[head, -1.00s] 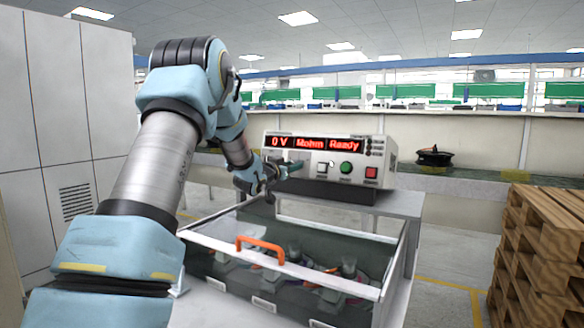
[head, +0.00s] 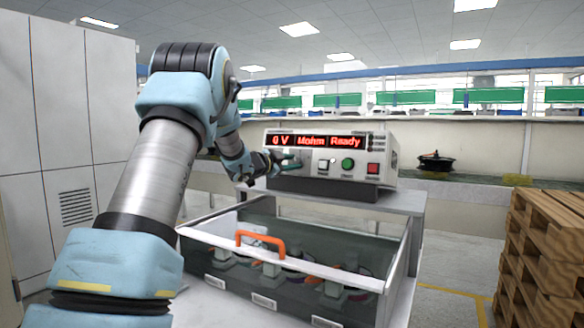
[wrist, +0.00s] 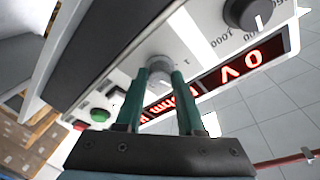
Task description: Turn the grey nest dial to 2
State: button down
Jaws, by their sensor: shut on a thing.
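The tester (head: 330,157) is a white box with a red display reading "0 V Mohm Ready", standing on the bench shelf. The grey dial (wrist: 159,68) on its front panel shows in the wrist view between my two teal fingertips. My gripper (wrist: 158,78) is shut on this dial. In the head view my gripper (head: 294,164) is at the left part of the panel and hides the dial.
Below is a clear-walled enclosure with an orange handle (head: 262,243) and several parts inside. A black hub motor (head: 435,161) lies on the back counter. Wooden pallets (head: 545,255) stand at right.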

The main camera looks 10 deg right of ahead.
jog(key=shift+m+g, duration=0.6)
jog(key=shift+m, duration=1.1)
jog(key=c, duration=0.5)
grip_release()
jog(key=shift+r, duration=0.1)
jog(key=b+v, duration=0.2)
jog(key=v, duration=0.8)
jog(key=shift+s+a, duration=0.25)
jog(key=shift+a, duration=0.05)
